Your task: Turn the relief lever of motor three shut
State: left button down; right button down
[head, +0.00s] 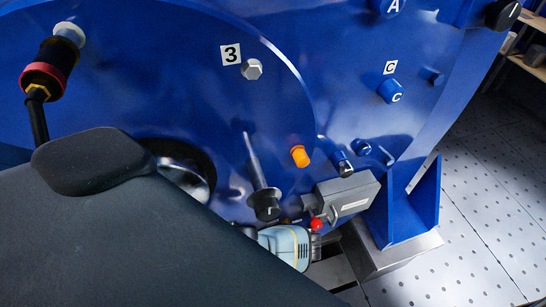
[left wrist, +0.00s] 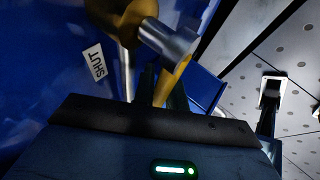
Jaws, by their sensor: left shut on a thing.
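The yellow relief lever (left wrist: 171,82) shows in the left wrist view beside a silver cylinder (left wrist: 168,40). My left gripper (left wrist: 162,92) is shut on the lever's lower end, its dark fingers on either side of it. A white SHUT label (left wrist: 95,62) is on the blue casing left of the lever. In the head view, motor three (head: 215,105) is a blue housing with a "3" label (head: 231,54). My dark arm covers the lower left there and hides the left gripper; I cannot make out the lever. My right gripper is in neither view.
On the blue casing are an orange cap (head: 300,156), a dark-ended rod (head: 264,203), a grey box (head: 347,195), a red ball (head: 316,224) and a black-and-red fitting (head: 45,72). A light-blue device (head: 286,247) sits below. Perforated floor (head: 480,215) is open at right.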

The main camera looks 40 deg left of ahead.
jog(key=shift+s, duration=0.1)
pick_arm(q)
jog(key=c, duration=1.4)
grip_release()
jog(key=shift+c, duration=0.2)
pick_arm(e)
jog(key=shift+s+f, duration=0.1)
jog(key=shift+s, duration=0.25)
